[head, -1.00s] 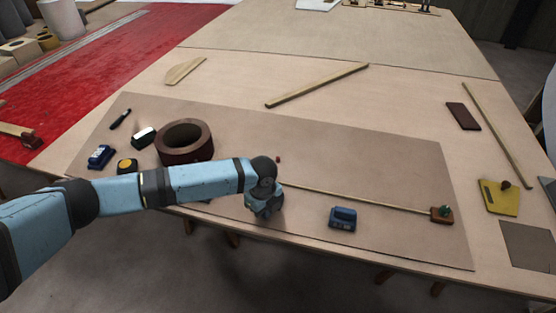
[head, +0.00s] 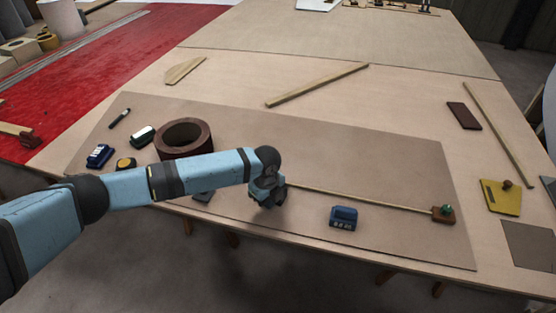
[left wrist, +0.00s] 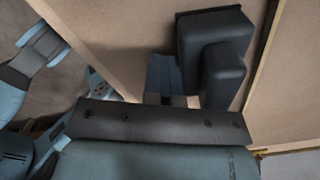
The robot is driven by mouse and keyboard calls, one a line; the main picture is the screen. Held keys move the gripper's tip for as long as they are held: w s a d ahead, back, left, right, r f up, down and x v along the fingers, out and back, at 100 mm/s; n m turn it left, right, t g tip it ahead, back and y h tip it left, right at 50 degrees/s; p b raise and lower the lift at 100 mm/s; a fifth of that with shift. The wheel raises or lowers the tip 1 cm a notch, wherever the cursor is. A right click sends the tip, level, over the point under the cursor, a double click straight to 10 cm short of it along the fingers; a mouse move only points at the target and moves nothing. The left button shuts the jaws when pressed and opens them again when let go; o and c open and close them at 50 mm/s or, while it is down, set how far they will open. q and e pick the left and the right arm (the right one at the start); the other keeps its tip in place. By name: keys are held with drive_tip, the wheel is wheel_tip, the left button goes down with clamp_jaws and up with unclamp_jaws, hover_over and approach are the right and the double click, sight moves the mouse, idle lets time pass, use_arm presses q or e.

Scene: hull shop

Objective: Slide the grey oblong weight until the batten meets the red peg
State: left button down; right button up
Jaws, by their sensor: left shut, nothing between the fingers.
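My left gripper (head: 266,203) is shut and empty, low over the brown board, beside the near end of the batten (head: 360,200). The thin pale batten runs right to a small brown block with a green knob (head: 443,213). In the left wrist view, a dark grey oblong weight with a raised grip (left wrist: 212,45) lies right beside my shut fingers (left wrist: 165,75); I cannot tell whether they touch. In the head view a grey piece (head: 203,197) shows partly below my forearm; I cannot tell whether it is that weight. The red peg is hidden behind my left wrist. My right gripper is not in view.
A blue weight (head: 343,217) sits on the board right of my gripper, in front of the batten. A brown ring (head: 184,135), a white-topped block (head: 142,135) and a blue block (head: 99,156) stand at the left. The board's middle behind the batten is clear.

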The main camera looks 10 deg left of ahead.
use_arm(q)
drive_tip(key=shift+w+d+b, duration=0.1)
drive_tip(key=shift+w+b, duration=0.45)
drive_tip(key=shift+w, duration=0.8)
drive_tip(key=shift+w+b, duration=0.35)
drive_tip(key=shift+w, duration=0.4)
drive_tip(key=shift+w+b, duration=0.45)
drive_tip(key=shift+w, duration=0.45)
drive_tip(key=shift+w+b, duration=0.4)
drive_tip(key=shift+w, duration=0.3)
drive_tip(key=shift+w+b, duration=0.4)
drive_tip(key=shift+w, duration=0.2)
drive_tip(key=shift+w+d+b, duration=0.1)
drive_tip(key=shift+w+b, duration=0.5)
drive_tip(key=shift+w, duration=0.25)
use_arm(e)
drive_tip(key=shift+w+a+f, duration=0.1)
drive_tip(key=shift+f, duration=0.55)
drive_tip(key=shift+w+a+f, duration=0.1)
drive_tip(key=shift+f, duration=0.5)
use_arm(q)
drive_tip(key=shift+r, duration=0.1)
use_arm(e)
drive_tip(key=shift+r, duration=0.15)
